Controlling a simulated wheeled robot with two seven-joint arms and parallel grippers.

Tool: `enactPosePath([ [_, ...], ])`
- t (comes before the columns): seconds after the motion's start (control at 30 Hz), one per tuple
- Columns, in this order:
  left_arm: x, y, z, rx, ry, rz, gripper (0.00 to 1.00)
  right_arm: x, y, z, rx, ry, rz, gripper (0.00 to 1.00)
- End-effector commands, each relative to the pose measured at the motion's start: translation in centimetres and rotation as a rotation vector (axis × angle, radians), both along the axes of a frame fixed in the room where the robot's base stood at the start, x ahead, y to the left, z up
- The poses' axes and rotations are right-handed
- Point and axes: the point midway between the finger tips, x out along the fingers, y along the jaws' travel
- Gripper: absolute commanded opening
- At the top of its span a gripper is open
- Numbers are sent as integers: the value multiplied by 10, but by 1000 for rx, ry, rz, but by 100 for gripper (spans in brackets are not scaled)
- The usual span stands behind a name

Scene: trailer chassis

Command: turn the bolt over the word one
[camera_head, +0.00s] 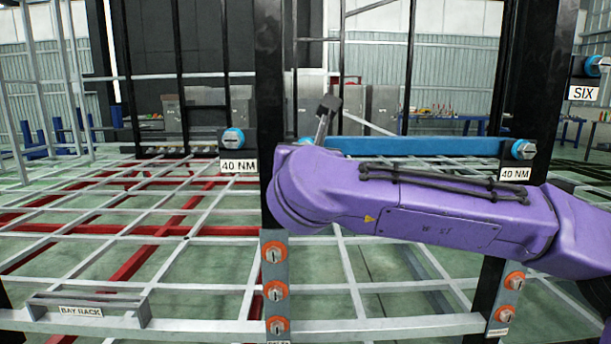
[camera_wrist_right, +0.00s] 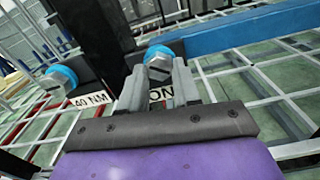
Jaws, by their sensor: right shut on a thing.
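The word one shows as a partly hidden "ON" label (camera_wrist_right: 161,94) in the right wrist view. Above it is a bolt (camera_wrist_right: 159,62) with a blue collar and a grey head. My right gripper (camera_wrist_right: 160,75) has its two grey fingers on either side of the bolt head and is shut on it. In the head view my purple right arm covers this bolt and its label, and the right fingers are hidden there. My left gripper is not in view.
A blue-collared bolt (camera_head: 233,138) over a "40 NM" label stands left of the dark post (camera_head: 270,80). Another (camera_head: 523,150) is at the right, and one over "SIX" (camera_head: 597,66) is higher. Orange-ringed bolts (camera_head: 276,291) sit below. A blue beam (camera_head: 415,146) runs behind my arm.

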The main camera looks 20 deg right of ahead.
Motion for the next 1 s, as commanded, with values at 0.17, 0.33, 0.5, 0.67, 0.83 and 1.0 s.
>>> enactPosePath([
  [0.17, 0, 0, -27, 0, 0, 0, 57, 0, 1, -9, 141, -34, 1, 1],
  [0.33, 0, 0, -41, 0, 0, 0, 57, 0, 2, -7, 252, -66, 1, 1],
  [0.5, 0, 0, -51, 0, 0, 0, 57, 0, 1, -5, 329, -88, 0, 1],
  [0.67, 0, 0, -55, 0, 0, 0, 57, 0, 1, -4, 373, -101, -1, 1],
  [0.83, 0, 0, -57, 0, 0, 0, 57, -1, 1, -3, 394, -108, 0, 1],
  [1.0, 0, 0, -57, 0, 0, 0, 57, -1, 1, -2, 398, -109, 0, 1],
])
